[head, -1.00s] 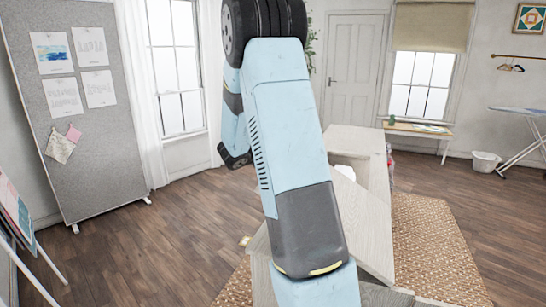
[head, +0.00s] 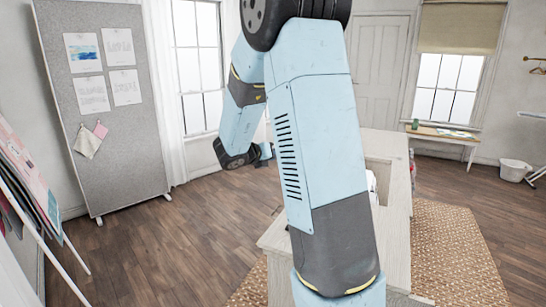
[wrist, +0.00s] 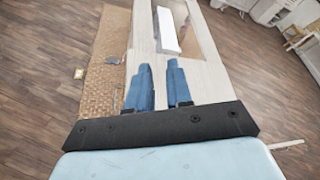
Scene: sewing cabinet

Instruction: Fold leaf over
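The pale wood sewing cabinet (head: 397,215) stands ahead, its middle hidden behind my arm in the head view. In the wrist view its top (wrist: 205,78) runs away under my gripper, with an opening in it and a white object (wrist: 167,32) there. I cannot clearly tell the leaf apart from the rest of the top. My gripper (wrist: 159,70) has two blue fingers standing apart with nothing visible between them. It is over the cabinet top in the wrist view; its height above the wood is unclear.
A woven rug (head: 455,255) lies around the cabinet on the wooden floor. A grey pinboard (head: 100,120) stands at left, with a rack of sheets (head: 25,170) nearer. A low bench (head: 445,135) and a white basket (head: 514,170) are at the back right. Floor at left is clear.

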